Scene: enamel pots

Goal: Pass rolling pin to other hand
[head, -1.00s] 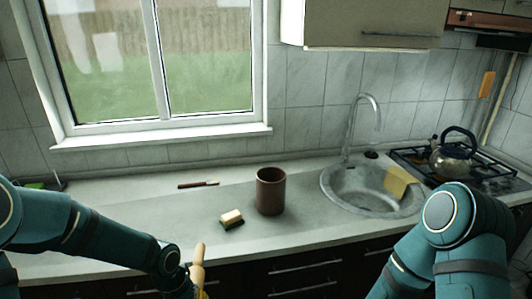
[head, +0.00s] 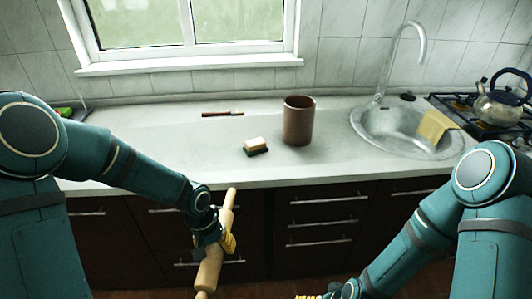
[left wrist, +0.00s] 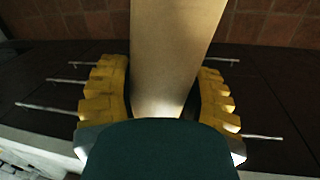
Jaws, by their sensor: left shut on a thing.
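The wooden rolling pin (head: 209,269) is held by my left gripper (head: 226,243) in front of the counter. It stands at a slant, its upper handle leaning right and its lower end near the bottom of the head view. In the left wrist view the pin (left wrist: 175,50) runs between the yellow fingers of my left gripper (left wrist: 163,95), which is shut on it. My right gripper (head: 312,296) shows only as yellow fingertips at the bottom edge of the head view, apart from the pin and to its right; its jaws are mostly cut off.
On the counter (head: 190,160) stand a brown cylindrical pot (head: 299,122), a sponge (head: 255,146) and a thin dark red utensil (head: 222,114). A sink (head: 400,135) with a yellow cloth (head: 433,125) and a kettle (head: 500,103) are at right. Drawers (head: 320,225) lie below the counter's front edge.

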